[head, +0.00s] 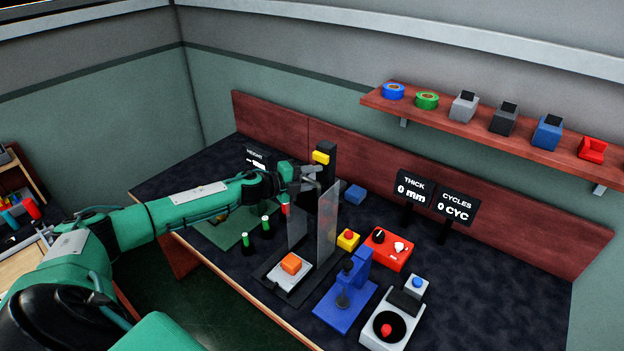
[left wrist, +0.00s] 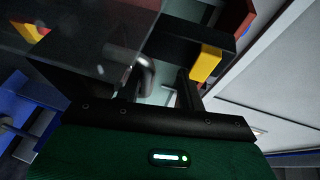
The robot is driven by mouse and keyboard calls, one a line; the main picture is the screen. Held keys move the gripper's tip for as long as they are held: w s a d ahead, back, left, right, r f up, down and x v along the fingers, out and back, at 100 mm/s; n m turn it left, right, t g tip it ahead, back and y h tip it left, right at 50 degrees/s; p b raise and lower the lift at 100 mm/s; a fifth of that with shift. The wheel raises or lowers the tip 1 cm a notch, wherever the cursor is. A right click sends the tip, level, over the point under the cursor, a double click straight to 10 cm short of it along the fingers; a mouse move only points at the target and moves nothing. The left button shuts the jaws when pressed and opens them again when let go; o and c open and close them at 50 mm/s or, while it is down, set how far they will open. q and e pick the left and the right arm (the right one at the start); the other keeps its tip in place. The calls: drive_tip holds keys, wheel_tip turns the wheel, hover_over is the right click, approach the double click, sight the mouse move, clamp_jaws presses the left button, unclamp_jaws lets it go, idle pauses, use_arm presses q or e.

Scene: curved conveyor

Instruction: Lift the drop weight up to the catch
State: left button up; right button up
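The drop tester stands on the dark bench, with a black upright, clear side panels (head: 327,225) and a base (head: 272,283). A yellow catch piece (head: 320,157) sits near the upright's top; a yellow block also shows in the left wrist view (left wrist: 206,64). An orange block (head: 291,264) lies on the pale plate between the panels. My left gripper (head: 309,182) is at the upper part of the tester, just below the yellow piece. Grey metal shows at its fingers, but I cannot tell the drop weight from them, nor whether they hold anything. My right gripper is out of view.
A blue press (head: 346,290), a red control box (head: 387,250), a yellow box with a red button (head: 348,239) and a white device (head: 391,322) stand right of the tester. Green-topped black items (head: 266,227) stand left. A shelf (head: 470,125) hangs at the back right.

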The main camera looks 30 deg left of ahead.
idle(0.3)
use_arm(q)
drive_tip(key=shift+s+a+b, duration=0.3)
drive_tip(key=shift+s+b, duration=0.1)
drive_tip(key=shift+s, duration=0.1)
drive_tip(key=b+v, duration=0.5)
drive_tip(key=v, duration=0.7)
drive_tip(key=shift+s, duration=0.2)
drive_tip(key=shift+a+r, duration=0.1)
drive_tip(key=shift+a, duration=0.05)
idle(0.5)
